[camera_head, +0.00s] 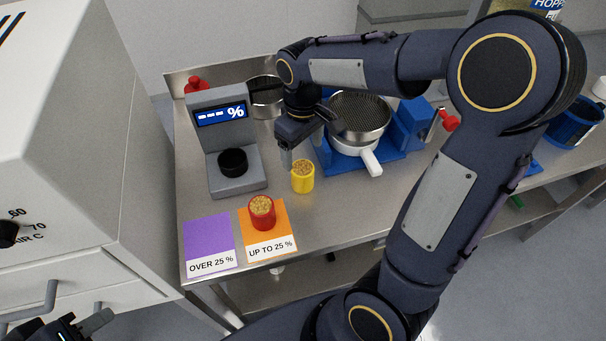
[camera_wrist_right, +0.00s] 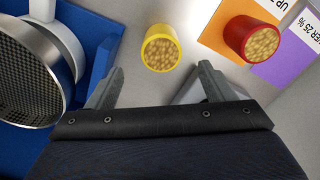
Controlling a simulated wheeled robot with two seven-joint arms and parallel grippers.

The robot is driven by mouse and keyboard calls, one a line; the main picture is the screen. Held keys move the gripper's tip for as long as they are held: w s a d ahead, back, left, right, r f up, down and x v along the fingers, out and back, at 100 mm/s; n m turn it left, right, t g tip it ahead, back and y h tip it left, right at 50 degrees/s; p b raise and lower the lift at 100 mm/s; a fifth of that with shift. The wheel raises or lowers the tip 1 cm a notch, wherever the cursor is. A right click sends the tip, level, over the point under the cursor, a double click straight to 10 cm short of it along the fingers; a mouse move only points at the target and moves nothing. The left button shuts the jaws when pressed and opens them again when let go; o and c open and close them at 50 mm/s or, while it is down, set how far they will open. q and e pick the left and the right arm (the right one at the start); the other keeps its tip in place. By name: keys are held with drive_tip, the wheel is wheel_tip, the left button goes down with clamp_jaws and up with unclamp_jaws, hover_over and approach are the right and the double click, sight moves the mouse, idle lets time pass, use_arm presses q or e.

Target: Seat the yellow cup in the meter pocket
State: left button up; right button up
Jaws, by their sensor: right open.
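The yellow cup (camera_head: 303,180), filled with tan grains, stands upright on the steel table, right of the meter. It also shows in the right wrist view (camera_wrist_right: 160,50). The grey meter (camera_head: 217,182) has a blue display reading "--- %" and a round black pocket (camera_head: 233,161) on its base; no cup is in it. My right gripper (camera_head: 305,150) is open and empty, close above and behind the yellow cup. In the right wrist view its fingers (camera_wrist_right: 160,85) are apart, with the cup beyond their tips. My left gripper (camera_head: 82,327) shows only partly at the lower left edge.
A red grain-filled cup (camera_head: 262,213) stands on the orange "UP TO 25 %" card (camera_head: 284,243). The purple "OVER 25 %" card (camera_head: 208,243) beside it is bare. A sieve pan (camera_head: 358,116) on a blue stand (camera_head: 345,163) is close right of my right gripper.

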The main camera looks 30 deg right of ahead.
sight(302, 167)
wheel_tip(302, 167, down, 7)
drive_tip(key=shift+a+f+p, duration=0.1)
drive_tip(key=shift+p, duration=0.35)
drive_tip(key=shift+w, duration=0.1)
drive_tip(key=c, duration=1.1)
